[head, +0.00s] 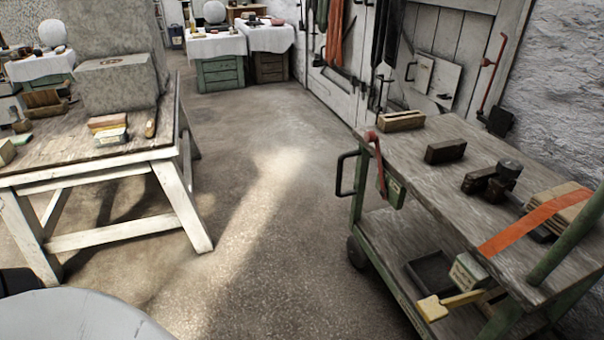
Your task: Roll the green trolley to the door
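The green trolley (405,262) stands at the right, with a grey worn wooden top and a lower shelf. Neither of my grippers is in view.
A white-legged worktable (110,168) with a large stone block (118,82) stands at the left. Cloth-covered tables (200,46) with white spheres are at the back. The concrete floor (255,180) between worktable and trolley is clear. Tools and cloths hang on the panels.

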